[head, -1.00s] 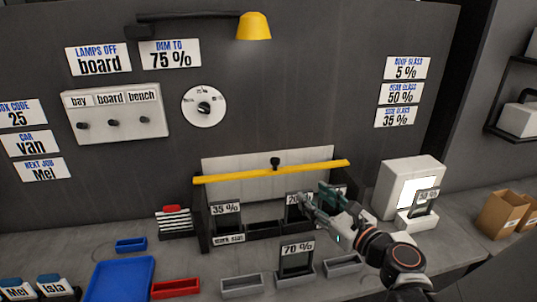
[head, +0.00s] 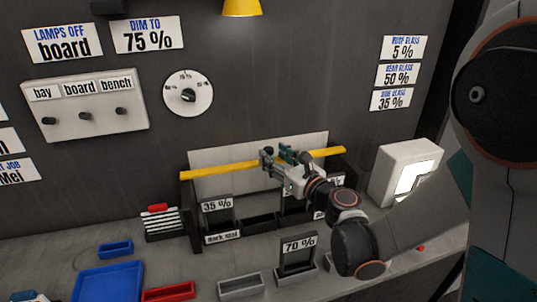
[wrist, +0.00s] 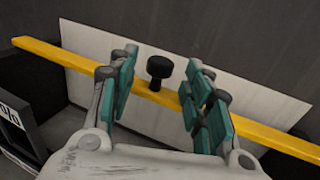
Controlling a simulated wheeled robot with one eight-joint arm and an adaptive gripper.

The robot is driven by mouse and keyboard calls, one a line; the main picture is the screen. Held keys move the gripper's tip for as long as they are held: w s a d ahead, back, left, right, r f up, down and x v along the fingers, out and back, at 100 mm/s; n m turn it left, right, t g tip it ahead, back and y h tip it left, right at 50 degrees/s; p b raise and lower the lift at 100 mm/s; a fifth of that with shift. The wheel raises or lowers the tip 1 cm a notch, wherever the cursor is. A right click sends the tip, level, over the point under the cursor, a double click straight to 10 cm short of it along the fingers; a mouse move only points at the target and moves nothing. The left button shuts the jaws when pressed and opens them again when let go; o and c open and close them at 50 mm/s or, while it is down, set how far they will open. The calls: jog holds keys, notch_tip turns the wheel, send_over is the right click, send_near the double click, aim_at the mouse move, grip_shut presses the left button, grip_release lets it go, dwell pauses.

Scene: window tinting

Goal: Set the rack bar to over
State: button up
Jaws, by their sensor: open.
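The rack bar (head: 222,170) is a long yellow bar across the front of a pale back panel, above the dark rack (head: 188,215). It also shows in the wrist view (wrist: 61,53), running from upper left to lower right. A black knob (wrist: 159,70) stands on the middle of the bar. My gripper (head: 277,157) is at the bar's middle, with its teal-padded fingers open. In the wrist view the knob is between and beyond the open fingers (wrist: 160,88), apart from both. In the head view my fingers largely cover the knob.
Glass sample cards stand in the rack, one marked 35 % (head: 217,206). A 70 % card (head: 298,252) stands in front. A white light box (head: 405,172) is at the right. A blue tray (head: 108,282) and a red tray (head: 168,293) lie at the front left.

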aim_at(272, 154)
jog(key=shift+x, duration=1.8)
grip_shut()
